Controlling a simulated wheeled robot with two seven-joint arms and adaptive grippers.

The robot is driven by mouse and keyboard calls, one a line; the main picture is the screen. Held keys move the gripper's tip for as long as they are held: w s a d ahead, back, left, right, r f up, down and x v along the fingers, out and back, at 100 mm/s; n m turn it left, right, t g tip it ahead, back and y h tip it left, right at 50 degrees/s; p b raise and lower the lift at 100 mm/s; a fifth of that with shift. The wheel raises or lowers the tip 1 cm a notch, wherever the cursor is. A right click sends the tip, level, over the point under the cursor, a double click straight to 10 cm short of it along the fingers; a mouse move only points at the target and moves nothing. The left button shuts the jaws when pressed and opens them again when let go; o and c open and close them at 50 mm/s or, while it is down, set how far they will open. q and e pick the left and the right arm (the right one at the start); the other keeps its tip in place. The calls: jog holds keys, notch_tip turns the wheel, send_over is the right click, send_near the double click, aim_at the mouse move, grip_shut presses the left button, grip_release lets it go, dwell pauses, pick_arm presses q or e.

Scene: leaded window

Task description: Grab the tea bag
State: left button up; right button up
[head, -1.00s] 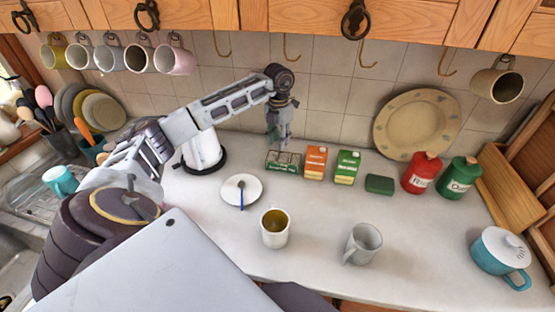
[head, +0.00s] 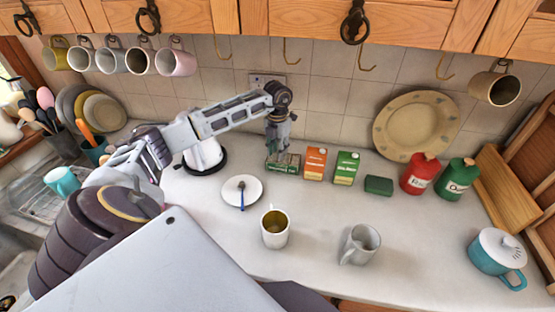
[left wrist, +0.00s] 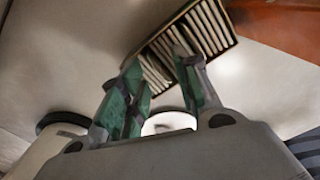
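The tea bags stand in a row in an open, dark green box (head: 291,168) at the back of the counter. The box (left wrist: 158,70) also shows in the left wrist view, with several pale tea bags (left wrist: 207,27) side by side in it. My left gripper (head: 278,152) points down just over the box and hides part of it. In the left wrist view its green-padded fingers (left wrist: 160,85) are apart, with no tea bag seen between them. Whether the fingertips touch the box I cannot tell. My right gripper is not in view.
An orange carton (head: 315,163) and a green carton (head: 346,168) stand right of the box. A white kettle (head: 203,155) is on its left. A saucer with a spoon (head: 243,190), a mug with liquid (head: 275,228) and a grey mug (head: 360,245) are in front.

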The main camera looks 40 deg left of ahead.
pick_arm(q)
jog(key=shift+f, duration=0.35)
grip_shut()
dwell(0.3)
